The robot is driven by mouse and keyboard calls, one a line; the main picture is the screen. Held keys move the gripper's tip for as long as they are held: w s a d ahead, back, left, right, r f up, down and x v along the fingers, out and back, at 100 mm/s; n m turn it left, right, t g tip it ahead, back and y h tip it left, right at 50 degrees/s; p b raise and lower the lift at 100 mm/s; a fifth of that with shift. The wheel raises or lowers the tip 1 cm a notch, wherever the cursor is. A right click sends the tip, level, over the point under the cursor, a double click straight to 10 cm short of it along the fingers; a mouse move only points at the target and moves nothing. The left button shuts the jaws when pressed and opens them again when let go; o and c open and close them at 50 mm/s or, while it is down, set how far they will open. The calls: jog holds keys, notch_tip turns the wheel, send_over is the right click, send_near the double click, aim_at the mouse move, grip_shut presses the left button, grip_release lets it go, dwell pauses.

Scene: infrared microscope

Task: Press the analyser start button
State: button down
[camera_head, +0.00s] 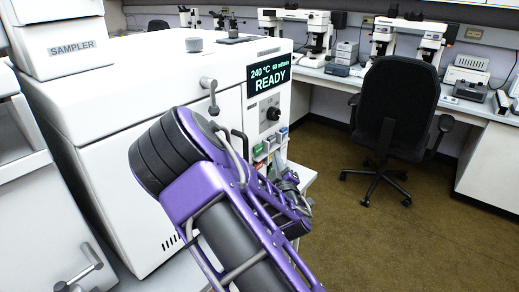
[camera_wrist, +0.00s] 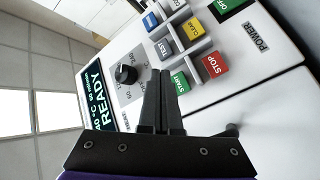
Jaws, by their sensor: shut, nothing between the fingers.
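The green START button (camera_wrist: 181,82) shows in the wrist view on the analyser's front panel, just right of my fingertips. In the head view a green button (camera_head: 258,149) shows at the left of the button group, small and near my arm. My gripper (camera_wrist: 161,73) is shut and empty, its two dark fingers together and pointing at the panel. The tips appear beside the START button, between it and the black knob; I cannot tell whether they touch the panel. The analyser (camera_head: 110,110) is a white cabinet whose display (camera_head: 269,78) reads READY.
A black knob (camera_wrist: 126,74) is to the left. A chair (camera_head: 395,110) stands on open floor at right.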

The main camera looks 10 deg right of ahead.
aim_at(263, 147)
jog(key=shift+w+a, duration=1.15)
dwell(1.3)
jog(key=shift+w+a+b, duration=0.25)
jog(key=shift+w+b, duration=0.05)
jog(key=shift+b, duration=0.1)
jog(key=shift+w+a, duration=0.35)
jog(key=shift+a, duration=0.05)
dwell(0.7)
jog(key=shift+s+d, duration=0.1)
jog(key=shift+d, duration=0.05)
jog(key=shift+s+d+b, duration=0.35)
jog(key=shift+s+d, duration=0.15)
jog(key=shift+s, duration=0.05)
jog(key=shift+s+d, duration=1.8)
